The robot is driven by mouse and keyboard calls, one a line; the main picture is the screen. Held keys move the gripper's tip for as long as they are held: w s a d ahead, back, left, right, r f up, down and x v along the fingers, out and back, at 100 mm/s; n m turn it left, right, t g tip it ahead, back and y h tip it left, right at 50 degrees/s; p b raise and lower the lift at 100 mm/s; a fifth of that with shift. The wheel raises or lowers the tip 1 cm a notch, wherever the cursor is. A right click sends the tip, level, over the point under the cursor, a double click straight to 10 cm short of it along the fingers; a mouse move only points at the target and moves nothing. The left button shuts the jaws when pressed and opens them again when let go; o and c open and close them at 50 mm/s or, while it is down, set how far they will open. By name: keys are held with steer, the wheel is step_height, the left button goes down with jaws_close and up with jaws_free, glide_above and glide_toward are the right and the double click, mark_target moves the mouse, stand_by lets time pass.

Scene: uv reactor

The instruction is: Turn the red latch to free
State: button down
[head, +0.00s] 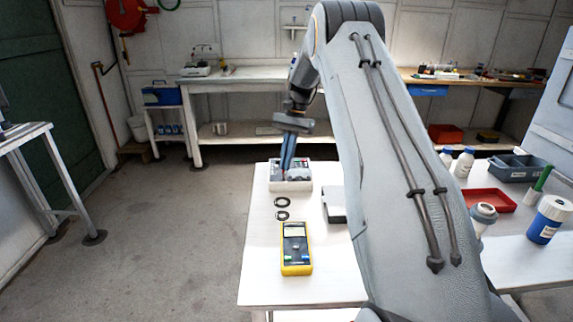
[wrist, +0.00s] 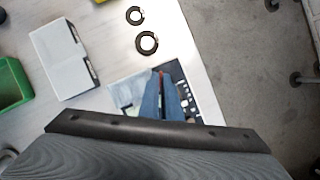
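The device with the latch is a pale, low box (head: 291,186) at the far end of the white table in the head view. The wrist view shows part of its dark panel with white marks (wrist: 184,88). My gripper (head: 286,166) points down over this box. In the wrist view its two blue fingers (wrist: 161,82) are close together, with a thin strip of red, which looks like the red latch (wrist: 161,76), between their tips. I cannot tell whether they press on it. The fingers hide most of the latch, so its angle is unclear.
Two black rings (head: 282,208) and a yellow multimeter (head: 296,250) lie nearer on the table. A white box (wrist: 62,58) and a green bin (wrist: 10,82) show in the wrist view. A red tray (head: 489,201) and bottles stand at right. The floor at left is open.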

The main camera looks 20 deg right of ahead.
steer(key=n, duration=0.2)
steer(key=n+h+b, duration=0.1)
steer(key=n, duration=0.1)
steer(key=n+g+h, duration=0.1)
steer(key=n, duration=0.1)
steer(key=shift+w+a+b, duration=0.35)
stand_by(0.4)
steer(key=c, duration=2)
jaws_free()
steer(key=shift+r, duration=0.15)
steer(key=shift+b+v, duration=1.15)
steer(key=shift+v, duration=2.65)
steer(key=shift+w+a, duration=0.1)
